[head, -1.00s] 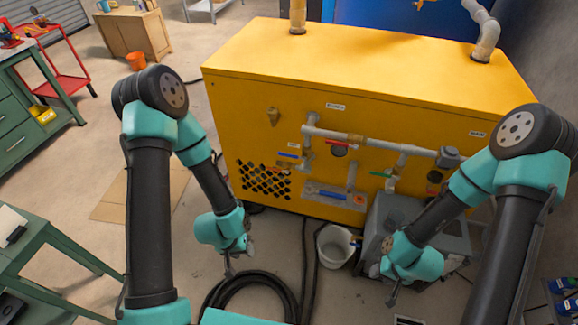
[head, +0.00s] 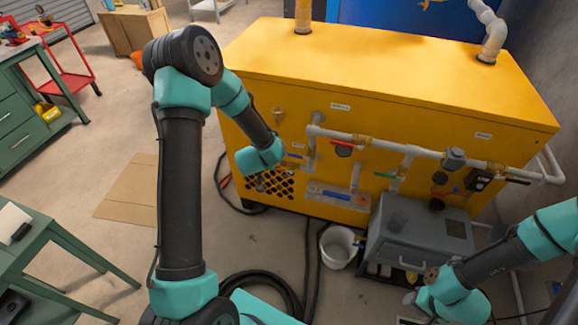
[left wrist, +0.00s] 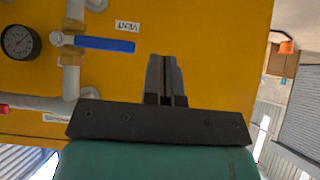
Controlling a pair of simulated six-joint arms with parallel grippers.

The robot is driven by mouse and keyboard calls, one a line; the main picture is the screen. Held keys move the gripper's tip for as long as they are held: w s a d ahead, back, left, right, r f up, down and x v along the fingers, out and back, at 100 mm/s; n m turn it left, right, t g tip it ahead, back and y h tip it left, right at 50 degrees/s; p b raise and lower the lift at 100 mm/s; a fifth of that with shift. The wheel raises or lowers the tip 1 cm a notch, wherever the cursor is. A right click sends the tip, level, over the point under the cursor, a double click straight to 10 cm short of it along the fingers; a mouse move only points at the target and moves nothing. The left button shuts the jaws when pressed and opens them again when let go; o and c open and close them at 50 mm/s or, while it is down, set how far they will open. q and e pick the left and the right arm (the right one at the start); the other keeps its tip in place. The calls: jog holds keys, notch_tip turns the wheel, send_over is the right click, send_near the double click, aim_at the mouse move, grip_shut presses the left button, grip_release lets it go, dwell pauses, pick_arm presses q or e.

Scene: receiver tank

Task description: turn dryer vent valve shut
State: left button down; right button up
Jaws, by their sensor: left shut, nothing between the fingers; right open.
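The vent valve has a blue lever (left wrist: 105,45) beside a label reading VENT (left wrist: 127,26) in the left wrist view. The lever lies crosswise to its grey pipe (left wrist: 72,75). In the head view the blue lever (head: 295,156) shows on the yellow cabinet's front, just right of my left wrist. My left gripper (left wrist: 166,60) is shut and empty in front of the yellow panel, to the right of the lever's end in the wrist view and apart from it in the picture. My right gripper (head: 412,297) is open, low at the right, away from the valve.
Red (head: 342,143) and green (head: 384,175) levers and a long pipe (head: 400,149) run along the yellow cabinet (head: 330,95). A pressure gauge (left wrist: 20,42) is near the vent valve. A white bucket (head: 338,246), grey box (head: 420,235) and black hose (head: 265,290) occupy the floor.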

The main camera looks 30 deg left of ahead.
pick_arm(q)
jog(key=shift+s+a+f, duration=0.1)
jog(key=shift+s, duration=0.05)
send_over(282, 170)
jog(key=s+a, duration=0.2)
jog(key=a, duration=0.1)
notch_tip(282, 170, down, 7)
jog(key=f, duration=0.4)
jog(key=shift+w+d, duration=0.15)
jog(key=shift+w, duration=0.15)
